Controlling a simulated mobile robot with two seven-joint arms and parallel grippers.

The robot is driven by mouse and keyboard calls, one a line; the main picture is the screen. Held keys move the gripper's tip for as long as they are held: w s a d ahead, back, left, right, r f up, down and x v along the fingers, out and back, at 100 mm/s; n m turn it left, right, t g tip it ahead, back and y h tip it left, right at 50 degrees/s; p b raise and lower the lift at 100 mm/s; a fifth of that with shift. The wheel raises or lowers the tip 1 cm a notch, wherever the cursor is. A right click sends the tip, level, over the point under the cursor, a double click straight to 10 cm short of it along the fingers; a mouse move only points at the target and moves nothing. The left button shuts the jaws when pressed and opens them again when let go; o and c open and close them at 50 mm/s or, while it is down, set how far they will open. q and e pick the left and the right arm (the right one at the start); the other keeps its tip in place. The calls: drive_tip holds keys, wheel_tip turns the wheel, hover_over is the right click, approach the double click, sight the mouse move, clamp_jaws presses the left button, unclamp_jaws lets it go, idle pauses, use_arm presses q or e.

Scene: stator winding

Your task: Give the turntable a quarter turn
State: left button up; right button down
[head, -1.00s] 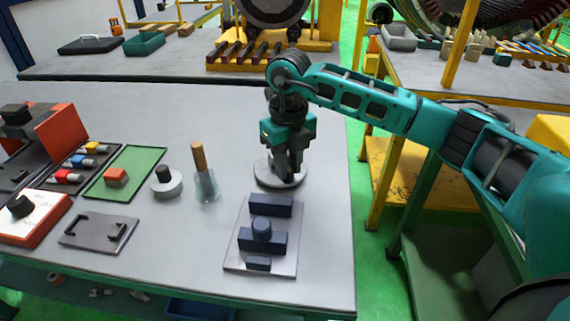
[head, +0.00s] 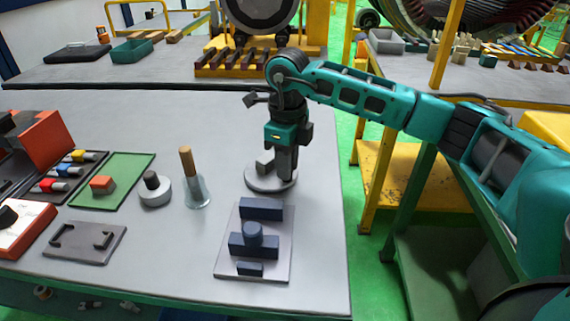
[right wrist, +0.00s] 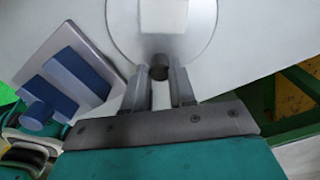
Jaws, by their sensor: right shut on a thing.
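The turntable (head: 258,187) is a round light grey disc on the table, below my right gripper (head: 284,178) in the head view. The right gripper is shut on this peg, pointing down. My left gripper is not in view.
A plate with dark blue blocks (head: 253,248) lies just in front of the turntable. A wooden-handled brush in a glass jar (head: 196,188), a grey ring with a black knob (head: 154,190) and a green tray (head: 125,175) stand to the left.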

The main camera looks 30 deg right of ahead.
drive_tip(key=shift+w+d+n, duration=0.15)
drive_tip(key=shift+d+n, duration=0.15)
drive_tip(key=shift+n, duration=0.45)
drive_tip(key=shift+w+d+n, duration=0.15)
drive_tip(key=shift+d+n, duration=0.1)
drive_tip(key=shift+n, duration=0.5)
drive_tip(key=shift+w+d+n+b, duration=0.15)
drive_tip(key=shift+w+n, duration=0.05)
drive_tip(key=shift+n, duration=0.4)
drive_tip(key=shift+w+d+n+b, duration=0.15)
drive_tip(key=shift+n, duration=0.45)
drive_tip(key=shift+w+d+n, duration=0.1)
drive_tip(key=shift+n, duration=0.3)
drive_tip(key=c, duration=0.9)
unclamp_jaws()
drive_tip(key=shift+c, duration=0.2)
wheel_tip(320, 180, up, 13)
drive_tip(key=p, duration=0.1)
